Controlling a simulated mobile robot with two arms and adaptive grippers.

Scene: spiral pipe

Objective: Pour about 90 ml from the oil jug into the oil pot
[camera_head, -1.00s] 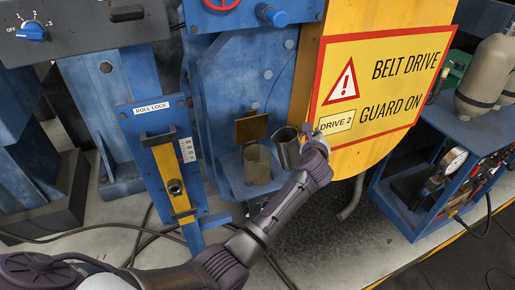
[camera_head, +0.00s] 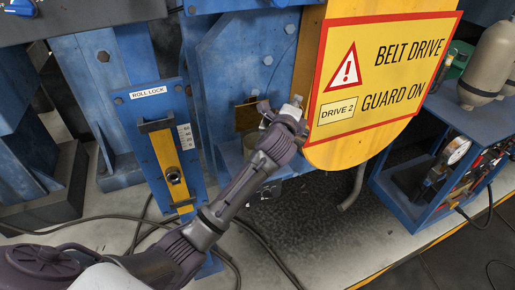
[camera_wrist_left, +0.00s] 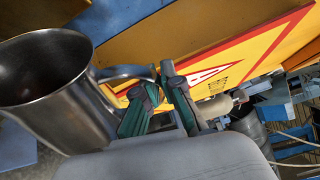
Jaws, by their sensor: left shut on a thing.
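The oil jug (camera_wrist_left: 62,95) is a shiny steel vessel at the left of the left wrist view, with a dark inside. Its handle (camera_wrist_left: 125,72) runs to my left gripper (camera_wrist_left: 158,100), whose green-padded fingers are shut on it. In the head view my left gripper (camera_head: 280,112) is in front of the oil pot (camera_head: 249,148) and hides most of it and the jug. The pot's brass lid (camera_head: 245,113) stands raised behind. I cannot see any liquid or stream. My right gripper is not in view.
The yellow belt guard with its warning sign (camera_head: 385,70) is close to the right of my left gripper. The blue roll lock plate (camera_head: 165,150) stands to the left. A blue cart with a gauge (camera_head: 458,150) is farther right. Cables (camera_head: 265,245) lie on the floor.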

